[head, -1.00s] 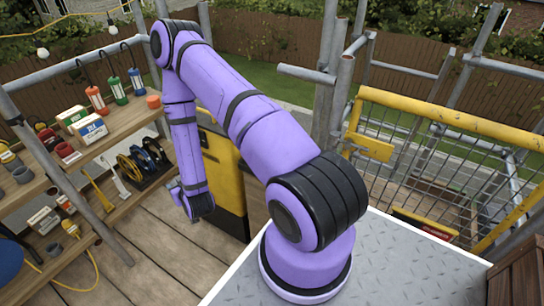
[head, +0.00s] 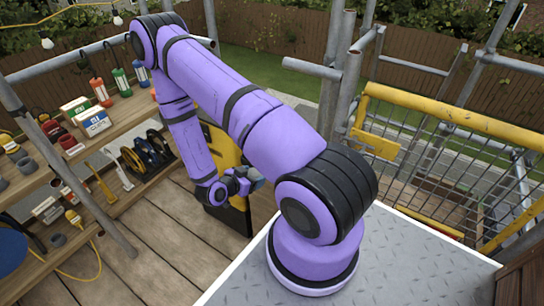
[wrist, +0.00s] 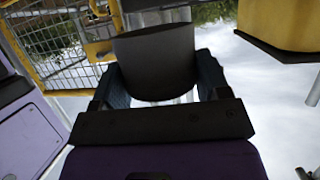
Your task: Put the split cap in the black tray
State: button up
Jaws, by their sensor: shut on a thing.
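My gripper (wrist: 160,84) is shut on a dark grey, round-sided cap (wrist: 154,58) in the wrist view, with a dark finger on each side of it. No split shows on the side facing the camera. In the head view my gripper (head: 243,182) is off the deck, left of my arm's base and in front of the yellow and black cabinet; the cap there is too small and partly hidden to make out well. I cannot pick out the black tray in either view.
Wooden shelves (head: 120,113) at the left hold lamps, boxes, grey cups and reels. A scaffold pole (head: 65,175) slants before them. The yellow and black cabinet (head: 222,148) stands behind my gripper. A yellow mesh barrier (head: 440,150) is at the right. The plank floor (head: 160,250) is clear.

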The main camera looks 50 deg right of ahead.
jog(key=w+d, duration=0.2)
jog(key=d, duration=0.2)
jog(key=w+d+f, duration=0.1)
jog(key=w+d, duration=0.1)
jog(key=d, duration=0.3)
jog(key=w+d, duration=0.2)
jog(key=d, duration=0.2)
jog(key=shift+w+d+f, duration=0.15)
jog(key=shift+d+f, duration=0.05)
jog(key=shift+d, duration=0.05)
notch_tip(320, 180, down, 3)
jog(key=shift+f, duration=0.1)
jog(key=shift+c, duration=0.3)
jog(key=shift+f, duration=0.25)
jog(key=shift+c, duration=0.6)
